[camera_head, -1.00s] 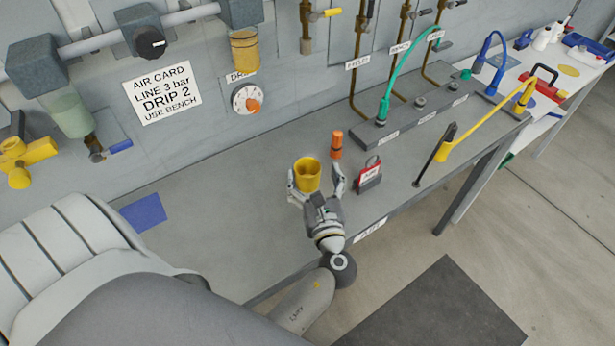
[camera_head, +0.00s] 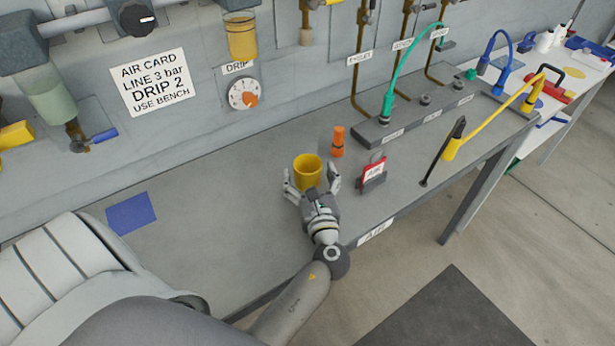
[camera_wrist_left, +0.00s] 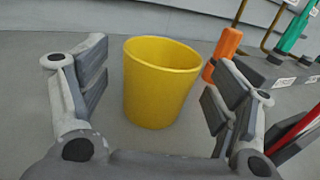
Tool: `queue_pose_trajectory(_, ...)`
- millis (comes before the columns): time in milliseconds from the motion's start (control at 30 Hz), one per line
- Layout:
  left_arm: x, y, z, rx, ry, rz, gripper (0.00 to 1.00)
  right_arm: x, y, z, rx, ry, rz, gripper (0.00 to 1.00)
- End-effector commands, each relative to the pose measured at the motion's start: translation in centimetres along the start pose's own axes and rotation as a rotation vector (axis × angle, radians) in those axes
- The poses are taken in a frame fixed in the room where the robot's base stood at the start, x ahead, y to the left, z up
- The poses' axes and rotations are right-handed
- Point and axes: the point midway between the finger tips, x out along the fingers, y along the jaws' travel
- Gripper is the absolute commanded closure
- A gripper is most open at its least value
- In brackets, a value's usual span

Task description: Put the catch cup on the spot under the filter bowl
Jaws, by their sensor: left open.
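The yellow catch cup (camera_head: 307,170) stands upright on the grey bench. My left gripper (camera_head: 312,183) is open with its fingers at either side of the cup. In the left wrist view the cup (camera_wrist_left: 160,82) is between the open fingers (camera_wrist_left: 150,100), with gaps on both sides. The filter bowl (camera_head: 50,95) is a pale green bowl on the wall unit at the left. A blue square spot (camera_head: 131,213) is on the bench below it and is bare. My right gripper is not in view.
An orange cylinder (camera_head: 338,142) and a red tag on a stand (camera_head: 373,174) are close to the cup's right. A hose block (camera_head: 400,122) is further right. The bench between the cup and blue spot is clear. A blue-handled drain valve (camera_head: 100,136) hangs under the bowl.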

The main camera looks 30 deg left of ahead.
Motion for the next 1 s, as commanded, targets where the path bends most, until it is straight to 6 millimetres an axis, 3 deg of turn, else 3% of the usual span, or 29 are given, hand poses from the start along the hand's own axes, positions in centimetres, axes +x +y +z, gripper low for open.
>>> queue_pose_trajectory(200, 2.5, 0.0, 0.0, 0.001, 0.0, 0.0, 0.17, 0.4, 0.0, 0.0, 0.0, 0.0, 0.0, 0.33)
queue_pose_trajectory(467, 2.6, 0.0, 0.0, 0.001, 0.001, -0.001, 0.19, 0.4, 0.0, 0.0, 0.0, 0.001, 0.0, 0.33)
queue_pose_trajectory(867, 2.6, 0.0, 0.0, 0.0, 0.0, -0.001, 0.7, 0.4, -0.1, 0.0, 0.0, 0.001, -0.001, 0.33)
queue_pose_trajectory(1000, 2.6, 0.0, 0.0, 0.0, 0.0, -0.001, 0.7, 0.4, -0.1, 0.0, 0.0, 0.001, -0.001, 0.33)
